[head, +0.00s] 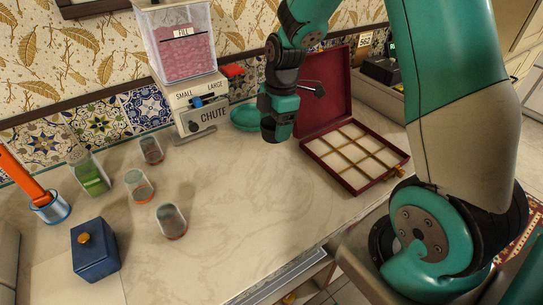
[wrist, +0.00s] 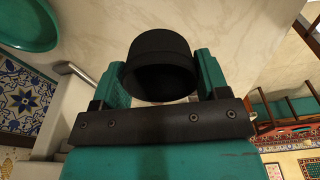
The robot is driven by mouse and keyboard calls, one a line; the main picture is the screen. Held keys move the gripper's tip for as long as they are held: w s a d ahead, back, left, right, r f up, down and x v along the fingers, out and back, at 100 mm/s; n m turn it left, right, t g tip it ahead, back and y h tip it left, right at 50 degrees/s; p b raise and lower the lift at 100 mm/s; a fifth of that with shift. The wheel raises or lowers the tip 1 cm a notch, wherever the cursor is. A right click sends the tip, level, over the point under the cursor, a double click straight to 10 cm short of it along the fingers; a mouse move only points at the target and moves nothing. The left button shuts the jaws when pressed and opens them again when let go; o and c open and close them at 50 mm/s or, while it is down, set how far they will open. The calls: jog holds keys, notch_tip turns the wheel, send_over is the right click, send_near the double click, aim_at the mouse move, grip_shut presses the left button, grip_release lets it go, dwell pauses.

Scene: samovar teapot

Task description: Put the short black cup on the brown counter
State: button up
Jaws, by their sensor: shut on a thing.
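The cup's dark opening faces toward the wrist camera. In the head view the cup (head: 269,130) is a small dark shape at the fingers, partly hidden by them. I cannot tell the exact gap between cup and counter.
An open red compartment box (head: 350,177) is right of the gripper. Several small glasses (head: 171,221) and a blue box (head: 95,250) are left. The middle and front counter is clear.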

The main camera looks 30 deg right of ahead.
aim_at(274, 168)
notch_tip(274, 168, down, 11)
jog(key=shift+p, duration=0.45)
jog(key=shift+f, duration=0.1)
jog(key=o, duration=1)
jog(key=r, duration=0.3)
jog(key=d+r+b, duration=0.1)
jog(key=r, duration=0.7)
jog(key=shift+s+d+r+b, duration=0.1)
jog(key=shift+d+r+b, duration=0.05)
jog(key=shift+d+b, duration=0.15)
jog(key=shift+s+a+r+m, duration=0.15)
jog(key=shift+a+r, duration=0.3)
jog(key=shift+r, duration=0.1)
jog(key=shift+s+a+r+m, duration=0.15)
jog(key=shift+a+r, duration=0.25)
jog(key=shift+r, duration=0.15)
jog(key=s+a+r+m+y, duration=0.1)
jog(key=s+a+r+m, duration=0.2)
jog(key=s, duration=0.4)
jog(key=s+a+r+m+y, duration=0.1)
jog(key=s+a+r+m, duration=0.2)
jog(key=s+a+r, duration=0.2)
jog(key=s+a+r+m, duration=0.3)
jog(key=s+a+r, duration=0.1)
jog(key=s+a, duration=0.5)
jog(key=shift+s+y, duration=0.2)
jog(key=shift+y, duration=0.2)
